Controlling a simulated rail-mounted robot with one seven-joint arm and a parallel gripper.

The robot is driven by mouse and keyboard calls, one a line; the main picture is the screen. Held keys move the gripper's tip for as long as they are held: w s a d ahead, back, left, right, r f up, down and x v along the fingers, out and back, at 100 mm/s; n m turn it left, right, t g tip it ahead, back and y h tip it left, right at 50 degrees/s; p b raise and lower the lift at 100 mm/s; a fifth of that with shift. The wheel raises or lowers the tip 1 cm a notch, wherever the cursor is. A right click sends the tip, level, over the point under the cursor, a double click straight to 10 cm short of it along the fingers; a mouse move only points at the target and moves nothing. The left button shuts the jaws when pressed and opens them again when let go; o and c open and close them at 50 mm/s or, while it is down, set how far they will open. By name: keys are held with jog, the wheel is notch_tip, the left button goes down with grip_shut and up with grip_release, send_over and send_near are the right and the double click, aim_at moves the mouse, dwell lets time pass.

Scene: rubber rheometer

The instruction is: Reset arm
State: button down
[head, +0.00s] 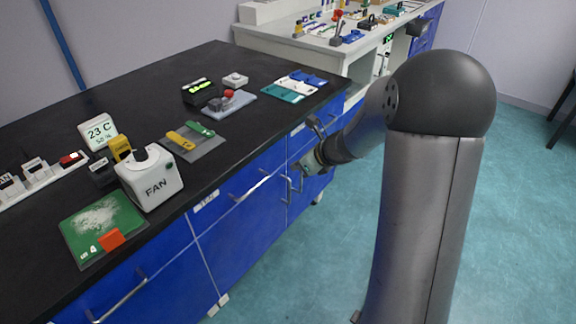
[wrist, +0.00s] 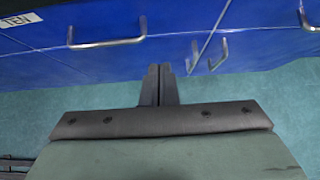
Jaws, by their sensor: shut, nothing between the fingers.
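My gripper (wrist: 158,85) shows in the wrist view with its two dark fingers together and nothing between them. It points toward the blue cabinet fronts (wrist: 85,65) below the bench. In the head view my gripper (head: 301,168) is at the end of my folded arm, beside the front of the blue cabinets and lower than the black bench top (head: 150,85). The fingertips are small there. I cannot tell whether they touch the cabinet.
Metal handles (wrist: 108,43) stick out from the cabinet fronts near the gripper. On the bench stand a FAN box (head: 150,180), a green mat (head: 85,222) and several small trays. A second white bench (head: 300,40) stands behind. The teal floor (head: 290,275) beside the cabinets is clear.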

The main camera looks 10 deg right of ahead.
jog(key=shift+s+d+r, duration=0.3)
jog(key=shift+s+r, duration=0.05)
jog(key=s+a+r+n+g+h+p, duration=0.1)
jog(key=s+a+r+n+g+p, duration=0.15)
jog(key=s+r+n+p, duration=0.45)
jog(key=s+a+r+n+g+p, duration=0.2)
jog(key=s+a+r+n, duration=0.3)
jog(key=s+n, duration=0.45)
jog(key=s+d+r+n+g+h+p, duration=0.1)
jog(key=s+d+r+n+h+p, duration=0.1)
jog(key=s+n, duration=0.3)
jog(key=s+d+r+n+g+h+p, duration=0.1)
jog(key=s+d+r+n+h+p, duration=0.1)
jog(key=s+n, duration=0.4)
jog(key=s+d+r+p, duration=0.1)
jog(key=s+r, duration=0.1)
jog(key=s, duration=0.1)
jog(key=shift+s+h, duration=0.35)
jog(key=shift+h, duration=0.05)
jog(key=shift+n, duration=0.25)
